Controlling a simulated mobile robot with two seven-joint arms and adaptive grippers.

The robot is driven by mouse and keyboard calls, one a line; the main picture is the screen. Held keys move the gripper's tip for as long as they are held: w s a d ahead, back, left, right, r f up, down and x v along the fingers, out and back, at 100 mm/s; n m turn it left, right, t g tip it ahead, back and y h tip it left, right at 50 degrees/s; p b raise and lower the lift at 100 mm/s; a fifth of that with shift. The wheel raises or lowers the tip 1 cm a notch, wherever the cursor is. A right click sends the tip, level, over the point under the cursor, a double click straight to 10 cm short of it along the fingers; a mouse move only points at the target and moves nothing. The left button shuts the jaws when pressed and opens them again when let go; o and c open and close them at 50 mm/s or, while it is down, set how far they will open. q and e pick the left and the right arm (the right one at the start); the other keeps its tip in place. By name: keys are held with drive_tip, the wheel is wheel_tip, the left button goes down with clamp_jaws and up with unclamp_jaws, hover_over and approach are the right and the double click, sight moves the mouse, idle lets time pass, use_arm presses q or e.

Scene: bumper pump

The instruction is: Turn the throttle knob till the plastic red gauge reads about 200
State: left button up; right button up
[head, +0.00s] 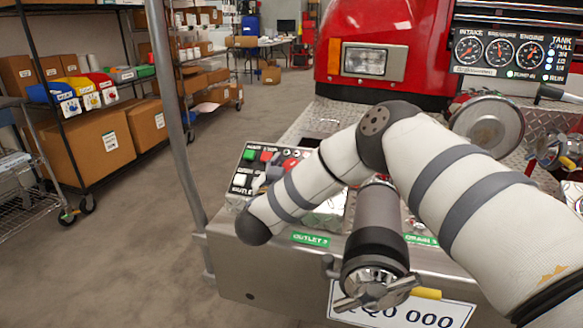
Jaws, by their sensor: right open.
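A dark gauge panel (511,52) stands at the upper right with three round dials labelled INTAKE, PRESSURE and ENGINE. The dials have reddish marks, but their readings are too small to tell. A control panel (240,181) with coloured buttons and knobs lies on the bumper. A red knob (290,164) shows at its right; I cannot tell whether it is the throttle knob. My right arm crosses over the panel and hides its right part. My right gripper (266,178) is mostly hidden behind my forearm, over the panel, and is open. My left gripper is out of view.
A thick grey cylinder with a metal coupling (375,285) stands out at the front of the bumper. A round metal cap (488,125) and valve fittings (558,150) are at the right. A grey upright pole (172,110) is left of the panel. Loaded shelves stand farther left.

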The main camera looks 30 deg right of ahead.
drive_tip(key=shift+c, duration=0.6)
drive_tip(key=c, duration=1.1)
drive_tip(key=shift+o, duration=0.2)
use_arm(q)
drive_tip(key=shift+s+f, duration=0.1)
use_arm(e)
drive_tip(key=shift+m+g, duration=0.3)
drive_tip(key=m+g, duration=0.1)
drive_tip(key=m+g+h+b, duration=0.1)
drive_tip(key=m+g+h, duration=0.1)
drive_tip(key=m, duration=0.1)
drive_tip(key=shift+f+b, duration=0.25)
drive_tip(key=shift+b, duration=0.15)
drive_tip(key=shift+m+g+h+b, duration=0.4)
drive_tip(key=shift+m+g+b, duration=0.45)
drive_tip(key=shift+m+g, duration=1)
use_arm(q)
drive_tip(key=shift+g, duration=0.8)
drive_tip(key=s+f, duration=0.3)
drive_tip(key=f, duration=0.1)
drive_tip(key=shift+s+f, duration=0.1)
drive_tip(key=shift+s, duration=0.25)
use_arm(e)
drive_tip(key=shift+s+r+m+g, duration=0.1)
drive_tip(key=shift+r+m+g, duration=0.05)
drive_tip(key=shift+m+g, duration=0.2)
